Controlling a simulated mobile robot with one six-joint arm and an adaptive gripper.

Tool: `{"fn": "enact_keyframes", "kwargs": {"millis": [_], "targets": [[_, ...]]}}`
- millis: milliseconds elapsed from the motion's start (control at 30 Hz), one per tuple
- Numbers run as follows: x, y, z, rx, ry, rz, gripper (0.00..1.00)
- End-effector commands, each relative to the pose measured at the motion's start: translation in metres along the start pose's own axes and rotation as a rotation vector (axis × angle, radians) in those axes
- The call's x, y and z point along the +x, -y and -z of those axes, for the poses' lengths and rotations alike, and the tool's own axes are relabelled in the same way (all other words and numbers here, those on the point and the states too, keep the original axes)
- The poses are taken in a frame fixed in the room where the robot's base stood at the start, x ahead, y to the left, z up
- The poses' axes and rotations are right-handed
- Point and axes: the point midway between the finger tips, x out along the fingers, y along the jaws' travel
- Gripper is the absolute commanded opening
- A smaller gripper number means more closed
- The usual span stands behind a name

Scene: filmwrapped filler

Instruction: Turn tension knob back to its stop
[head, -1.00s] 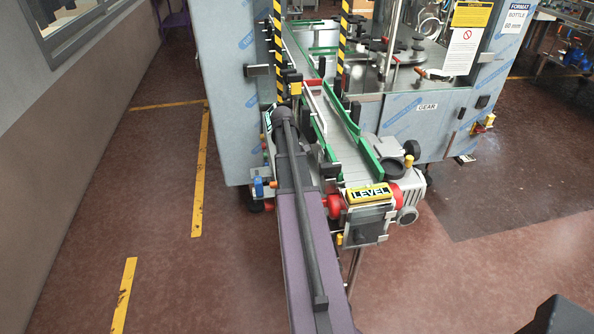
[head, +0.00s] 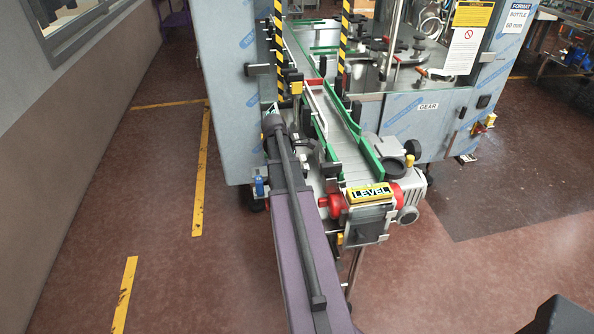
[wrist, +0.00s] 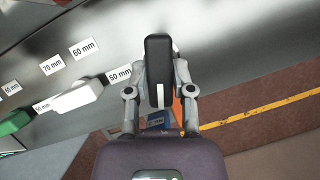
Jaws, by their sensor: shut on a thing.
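A long black knob (wrist: 157,62) with a white stripe stands between the fingers of my gripper (wrist: 160,82) in the wrist view; I take it to be the tension knob. Both grey fingers close in on its sides, and my gripper is shut on it. The knob's base and the finger pads' exact contact are hidden. In the head view my arm covers the gripper and the knob, at the left side of the conveyor (head: 345,150).
Size labels, such as a 60 mm label (wrist: 84,49), are on the grey surface at left in the wrist view. A blue part (wrist: 157,121) sits below the knob. A LEVEL sign (head: 370,194) and red part (head: 337,205) stand right of my arm. Floor at left is clear.

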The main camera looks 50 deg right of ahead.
Motion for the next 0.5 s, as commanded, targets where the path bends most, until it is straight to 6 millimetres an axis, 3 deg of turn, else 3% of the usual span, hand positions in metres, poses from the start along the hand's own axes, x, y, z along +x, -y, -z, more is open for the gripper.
{"fn": "enact_keyframes", "kwargs": {"millis": [433,467,500], "targets": [[0.0004,0.0012,0.0001,-0.015,-0.002,-0.004,0.0],[0.0004,0.0012,0.0001,-0.015,-0.002,-0.004,0.34],[0.0004,0.0012,0.0001,-0.015,-0.002,-0.004,0.46]]}}
